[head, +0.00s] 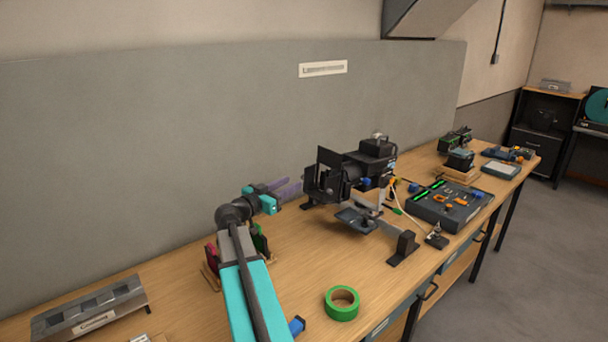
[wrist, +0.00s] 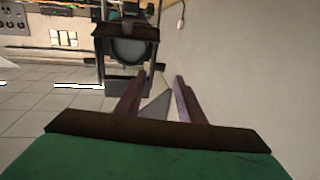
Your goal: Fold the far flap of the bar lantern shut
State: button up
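The black bar lantern (head: 370,165) stands on the bench with its flapped front facing left, towards my gripper. Dark flaps stand around its front, and one blue-grey plate (head: 355,220) spreads low on the near side. The far flap is largely hidden behind the lantern's front in the head view. In the wrist view the lantern's round lens (wrist: 130,50) shows with dark plates around it. My gripper (head: 285,188) is in front of the lantern on its left, apart from it. Its purple fingers (wrist: 158,75) are spread with nothing between them.
A grey wall panel (head: 200,130) rises close behind the bench. A green tape roll (head: 342,303) lies near the front edge. A fader console (head: 447,205) and a black stand (head: 404,247) are right of the lantern. A metal box (head: 90,310) is at left.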

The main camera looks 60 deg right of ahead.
aim_at(302, 177)
jog(key=d+p, duration=0.1)
jog(key=d, duration=0.1)
jog(key=d+p, duration=0.1)
jog(key=d, duration=0.2)
jog(key=s+d+p, duration=0.1)
jog(key=d, duration=0.2)
jog(key=shift+s, duration=0.1)
grip_shut()
jog(key=shift+a, duration=0.2)
jog(key=shift+d, duration=0.15)
